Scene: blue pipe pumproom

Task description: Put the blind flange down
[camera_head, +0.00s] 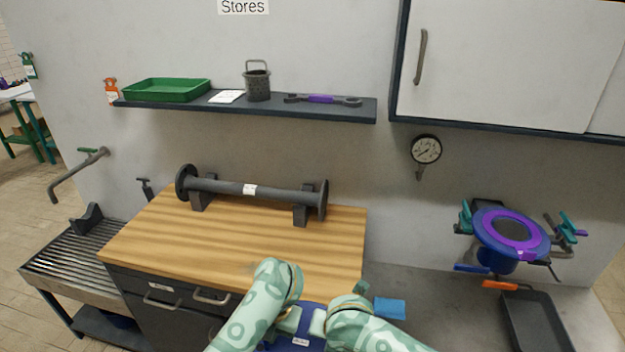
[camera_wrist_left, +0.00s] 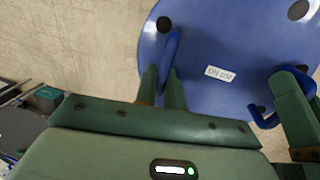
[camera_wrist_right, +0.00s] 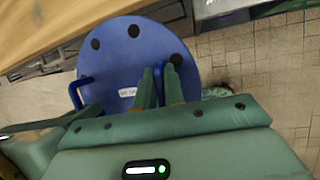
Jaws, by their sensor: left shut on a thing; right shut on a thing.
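The blind flange is a round blue plate with bolt holes, two blue loop handles and a white label. Only part of it (camera_head: 284,346) shows at the bottom edge of the head view, mostly hidden by my arms. It shows larger in the left wrist view (camera_wrist_left: 225,40) and the right wrist view (camera_wrist_right: 125,65). My left gripper (camera_head: 290,320) is shut on one handle (camera_wrist_left: 172,55). My right gripper (camera_head: 319,322) is shut on the opposite handle. The flange hangs clear above the floor, in front of the wooden worktop (camera_head: 270,245).
A dark flanged pipe (camera_head: 240,188) lies on supports at the worktop's back; its front is bare. Right of it is a grey counter (camera_head: 430,290) with a blue cloth (camera_head: 390,308), a dark tray (camera_head: 538,325) and a blue vessel with a purple ring (camera_head: 483,225). A shelf (camera_head: 230,106) hangs above.

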